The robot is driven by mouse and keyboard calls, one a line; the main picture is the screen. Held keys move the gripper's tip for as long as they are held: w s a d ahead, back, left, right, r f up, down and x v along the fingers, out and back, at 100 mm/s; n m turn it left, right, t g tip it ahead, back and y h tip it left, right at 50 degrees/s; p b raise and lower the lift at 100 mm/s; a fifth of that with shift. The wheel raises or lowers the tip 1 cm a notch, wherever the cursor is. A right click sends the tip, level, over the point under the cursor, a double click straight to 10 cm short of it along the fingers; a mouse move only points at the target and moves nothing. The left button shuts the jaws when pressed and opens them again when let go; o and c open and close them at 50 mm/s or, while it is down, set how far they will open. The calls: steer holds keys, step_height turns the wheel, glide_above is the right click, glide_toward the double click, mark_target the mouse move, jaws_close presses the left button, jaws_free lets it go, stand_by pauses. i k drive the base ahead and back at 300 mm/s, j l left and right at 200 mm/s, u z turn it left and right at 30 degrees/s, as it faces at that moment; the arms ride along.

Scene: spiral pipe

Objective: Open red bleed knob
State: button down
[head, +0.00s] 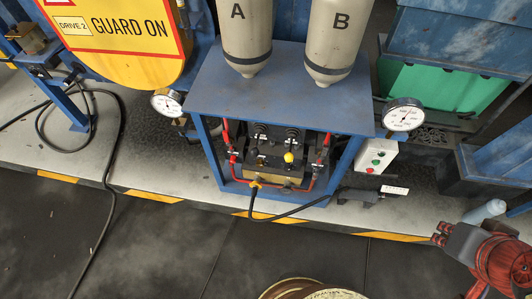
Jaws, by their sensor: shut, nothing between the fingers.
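A valve panel (270,174) sits low inside a blue frame, under the two tanks. It carries small black knobs, a yellow knob (289,157) and red pipework. A red upright part (225,132) is at its left, and a similar red part (326,140) is at its right. I cannot tell at this size which red part is the bleed knob, or its position. My gripper (438,236) is at the lower right, shut and empty, well apart from the panel.
Tanks A (246,35) and B (336,40) stand on the blue frame top (280,90). Pressure gauges (403,115) (168,102) flank it. A button box (376,156) is at the right. A black hose (262,216) runs in front. The dark floor (165,245) is mostly clear.

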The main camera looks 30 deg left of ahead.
mark_target(234, 158)
steer(key=u, duration=1.4)
